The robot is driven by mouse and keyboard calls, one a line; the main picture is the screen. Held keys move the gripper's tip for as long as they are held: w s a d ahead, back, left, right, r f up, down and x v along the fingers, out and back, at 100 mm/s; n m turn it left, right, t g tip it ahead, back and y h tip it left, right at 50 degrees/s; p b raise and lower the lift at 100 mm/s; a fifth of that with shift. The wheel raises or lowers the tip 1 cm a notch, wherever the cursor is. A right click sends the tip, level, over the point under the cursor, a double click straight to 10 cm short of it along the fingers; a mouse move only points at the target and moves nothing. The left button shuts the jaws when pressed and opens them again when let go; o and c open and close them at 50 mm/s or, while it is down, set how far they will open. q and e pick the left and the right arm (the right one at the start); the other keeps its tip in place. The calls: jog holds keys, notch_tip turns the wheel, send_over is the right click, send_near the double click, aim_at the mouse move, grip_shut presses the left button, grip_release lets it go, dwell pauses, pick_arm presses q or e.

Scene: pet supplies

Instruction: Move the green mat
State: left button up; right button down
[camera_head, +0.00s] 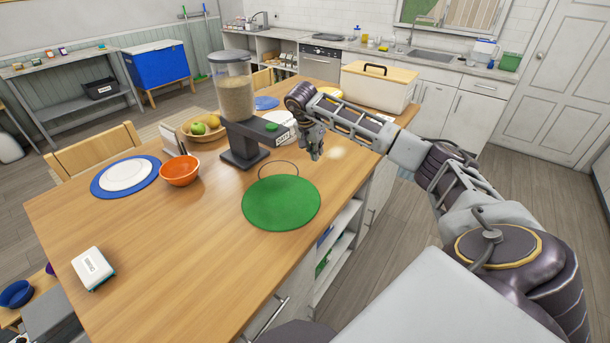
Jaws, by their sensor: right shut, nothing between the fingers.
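The green mat (281,203) is a round disc lying flat on the wooden table, near its right edge. A thin dark ring outline shows on the table just behind it. My right gripper (316,151) is above the table, behind and to the right of the mat, apart from it. Its fingers point down, are shut and hold nothing. My left gripper is not in view.
A food dispenser (234,95) on a dark stand is behind the mat. An orange bowl (180,171), a blue mat (99,187) with a white plate, and a small white box (93,269) stand left. The table front is mostly clear.

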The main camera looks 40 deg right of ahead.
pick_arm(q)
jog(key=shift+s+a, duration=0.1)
pick_arm(e)
jog(key=shift+w+m, duration=0.25)
jog(key=shift+m, duration=0.15)
jog(key=shift+d, duration=0.1)
jog(key=shift+m, duration=0.4)
jog(key=shift+f, duration=0.1)
send_over(315, 178)
jog(key=d, duration=0.2)
notch_tip(315, 178, down, 7)
jog(key=shift+w+f+p, duration=0.1)
jog(key=shift+f+p, duration=0.05)
jog(key=shift+p, duration=0.3)
jog(key=shift+x, duration=1.1)
jog(key=shift+s+a+p, duration=0.2)
jog(key=shift+a+p, duration=0.35)
jog(key=shift+a, duration=0.65)
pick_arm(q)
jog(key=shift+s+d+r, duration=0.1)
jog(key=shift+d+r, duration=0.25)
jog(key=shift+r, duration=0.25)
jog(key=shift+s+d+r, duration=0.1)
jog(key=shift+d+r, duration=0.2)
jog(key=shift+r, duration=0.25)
pick_arm(e)
jog(key=shift+s+a, duration=0.1)
jog(key=shift+a, duration=0.6)
